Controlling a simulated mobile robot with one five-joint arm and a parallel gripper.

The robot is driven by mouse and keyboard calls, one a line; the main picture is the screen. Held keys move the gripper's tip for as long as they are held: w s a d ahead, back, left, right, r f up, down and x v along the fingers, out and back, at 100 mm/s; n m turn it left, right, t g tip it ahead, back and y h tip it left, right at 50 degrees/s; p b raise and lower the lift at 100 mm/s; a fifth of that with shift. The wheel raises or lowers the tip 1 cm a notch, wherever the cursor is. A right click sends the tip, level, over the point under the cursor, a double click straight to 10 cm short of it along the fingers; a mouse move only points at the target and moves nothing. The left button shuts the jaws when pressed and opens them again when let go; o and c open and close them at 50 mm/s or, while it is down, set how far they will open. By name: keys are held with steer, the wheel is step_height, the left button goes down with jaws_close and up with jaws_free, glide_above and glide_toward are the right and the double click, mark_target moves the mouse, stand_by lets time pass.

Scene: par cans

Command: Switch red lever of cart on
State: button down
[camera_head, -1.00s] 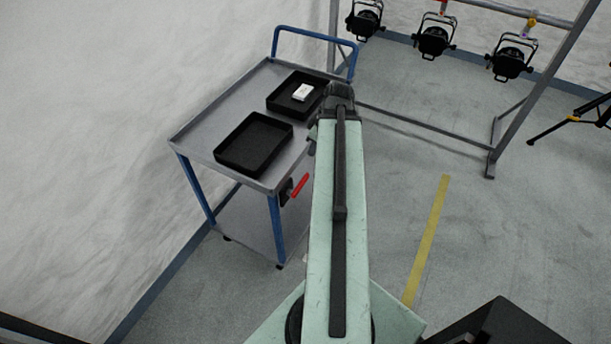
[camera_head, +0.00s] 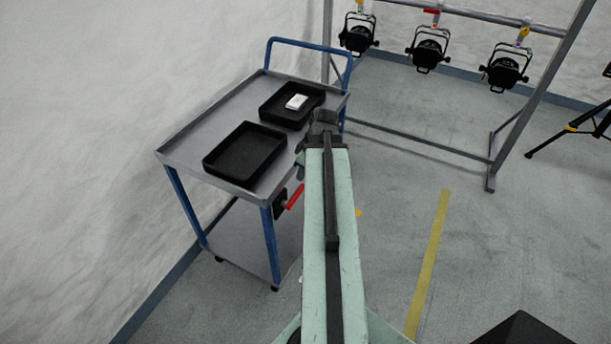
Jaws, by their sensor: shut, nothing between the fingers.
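The cart (camera_head: 222,122) stands left of centre, with a grey top and blue legs and handle. Its red lever (camera_head: 295,197) sits on a dark mount (camera_head: 279,204) at the cart's near right corner, below the top. The lever slants up to the right from the mount. My pale green arm reaches up the middle of the view, just right of the lever.
Two black trays, a near one (camera_head: 243,152) and a far one (camera_head: 266,106), lie on the cart; the far one holds a small white box (camera_head: 296,102). Several par cans hang from a metal frame (camera_head: 575,50) behind. The floor right of my arm is clear around a yellow strip (camera_head: 428,265).

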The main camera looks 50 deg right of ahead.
mark_target(299, 187)
step_height(299, 187, down, 4)
steer(key=b, duration=0.3)
steer(key=shift+f, duration=0.25)
steer(key=shift+r, duration=0.1)
